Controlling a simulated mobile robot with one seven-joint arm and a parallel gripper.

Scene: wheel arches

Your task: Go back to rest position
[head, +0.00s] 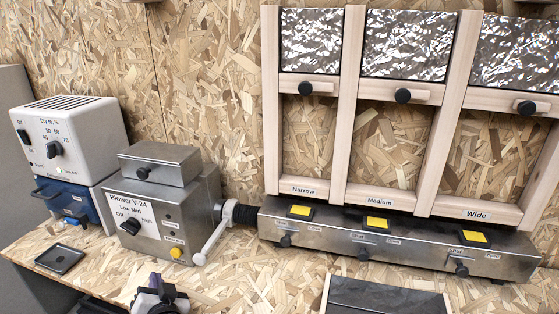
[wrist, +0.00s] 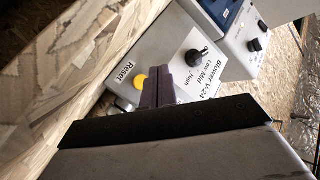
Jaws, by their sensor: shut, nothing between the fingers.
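My gripper (head: 160,286) shows at the bottom of the head view, low in front of the blower box (head: 182,205). Its dark fingers also show in the wrist view (wrist: 158,82), pressed together with nothing between them. In the wrist view they point toward the blower's front panel, overlapping it beside the yellow reset button (wrist: 139,81) and the black knob (wrist: 196,57). I cannot tell how large the gap to the panel is. The rest of my arm is mostly out of view.
A white dryer (head: 70,135) on a blue base stands left. A white lever (head: 213,240) juts out right of the blower. A metal manifold (head: 400,240) sits under wooden frames marked Narrow, Medium and Wide. A small black tray (head: 60,259) and a dark panel (head: 385,297) lie in front.

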